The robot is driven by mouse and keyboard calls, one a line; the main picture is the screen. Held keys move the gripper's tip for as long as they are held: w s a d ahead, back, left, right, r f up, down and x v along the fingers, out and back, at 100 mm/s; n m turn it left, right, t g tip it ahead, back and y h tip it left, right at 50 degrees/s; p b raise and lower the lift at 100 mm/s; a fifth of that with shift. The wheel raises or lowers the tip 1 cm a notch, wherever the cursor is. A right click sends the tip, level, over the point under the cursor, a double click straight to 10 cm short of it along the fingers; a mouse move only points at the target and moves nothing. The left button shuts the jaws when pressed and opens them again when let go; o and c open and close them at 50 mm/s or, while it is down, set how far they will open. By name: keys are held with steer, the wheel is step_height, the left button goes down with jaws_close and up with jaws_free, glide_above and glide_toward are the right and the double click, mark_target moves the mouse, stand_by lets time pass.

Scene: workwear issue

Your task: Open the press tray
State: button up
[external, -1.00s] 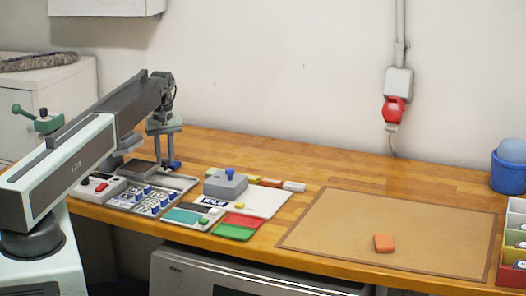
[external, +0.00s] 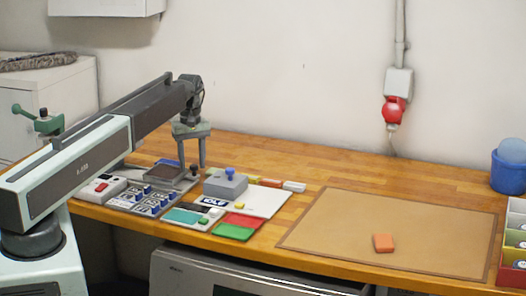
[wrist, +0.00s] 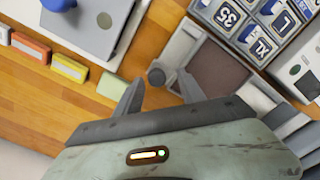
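A grey tray with a dark brown recess (wrist: 217,68), apparently the press tray, lies flat on the bench; the recess also shows in the external view (external: 165,173). A round grey knob (wrist: 157,77) stands at its edge. My gripper (wrist: 158,80) points down over this knob. Its two fingers are apart, one on either side of the knob, with gaps visible. In the external view my gripper (external: 193,162) is just right of the recess. Whether the fingertips reach below the knob's top is unclear.
Blue-and-white size tiles (wrist: 268,32) lie beside the tray. A grey block with a blue knob (external: 226,184) sits on a white board to the right. Coloured blocks (wrist: 70,68) are behind it. An orange block (external: 383,243) lies on the mostly clear brown mat (external: 340,225).

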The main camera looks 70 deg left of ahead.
step_height(320, 180, up, 8)
steer(key=p, duration=0.8)
steer(key=shift+f, duration=0.1)
